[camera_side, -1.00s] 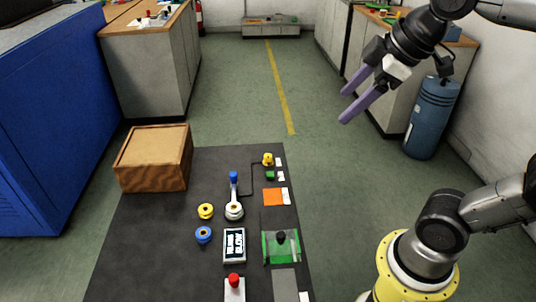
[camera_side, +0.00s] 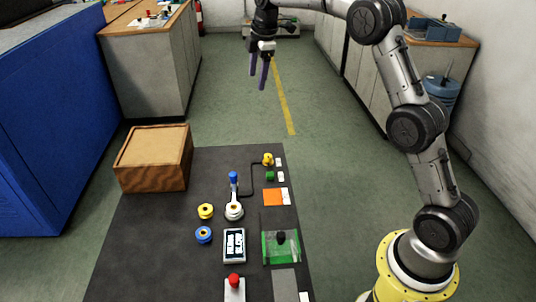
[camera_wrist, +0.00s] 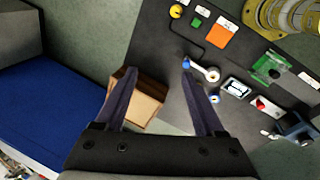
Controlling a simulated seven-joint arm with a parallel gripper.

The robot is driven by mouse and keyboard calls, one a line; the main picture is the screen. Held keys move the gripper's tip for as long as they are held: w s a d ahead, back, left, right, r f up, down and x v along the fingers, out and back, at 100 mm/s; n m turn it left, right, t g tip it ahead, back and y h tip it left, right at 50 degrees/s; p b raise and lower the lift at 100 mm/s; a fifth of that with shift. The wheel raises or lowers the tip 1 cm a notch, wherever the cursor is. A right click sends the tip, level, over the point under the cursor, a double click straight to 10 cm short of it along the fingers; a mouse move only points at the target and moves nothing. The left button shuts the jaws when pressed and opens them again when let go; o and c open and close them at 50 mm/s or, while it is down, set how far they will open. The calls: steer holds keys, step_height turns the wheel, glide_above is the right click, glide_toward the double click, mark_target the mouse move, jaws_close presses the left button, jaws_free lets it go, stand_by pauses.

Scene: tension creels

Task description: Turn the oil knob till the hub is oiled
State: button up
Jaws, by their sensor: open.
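A yellow knob-like part (camera_side: 267,159) stands at the far right corner of the dark table; it also shows in the wrist view (camera_wrist: 176,11). I cannot read its label, so whether it is the oil knob is unclear. A thin black line runs from it toward a round white hub (camera_side: 234,211) with a blue-tipped lever. The hub also shows in the wrist view (camera_wrist: 211,74). My gripper (camera_side: 258,82) is open and empty, with its purple fingers pointing down, high up and apart from everything. The fingers frame the wrist view (camera_wrist: 159,72).
A wooden box (camera_side: 153,158) stands at the table's far left. Yellow (camera_side: 205,211) and blue (camera_side: 203,235) spools sit left of the hub. A small display (camera_side: 234,245), a red button (camera_side: 234,281), an orange square (camera_side: 275,197) and a green panel (camera_side: 281,247) are nearby.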

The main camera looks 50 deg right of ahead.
steer(key=w+d+f+g, duration=0.1)
steer(key=w+d+f, duration=0.1)
steer(key=f, duration=0.5)
steer(key=w+d+f+g, duration=0.1)
steer(key=d+f, duration=0.2)
steer(key=f, duration=0.3)
steer(key=m, duration=0.1)
glide_above(268, 155)
step_height(268, 155, down, 8)
steer(key=shift+g+y, duration=0.3)
steer(key=shift+g, duration=0.1)
step_height(268, 155, down, 13)
steer(key=shift+f, duration=0.15)
steer(key=shift+c, duration=0.2)
jaws_close()
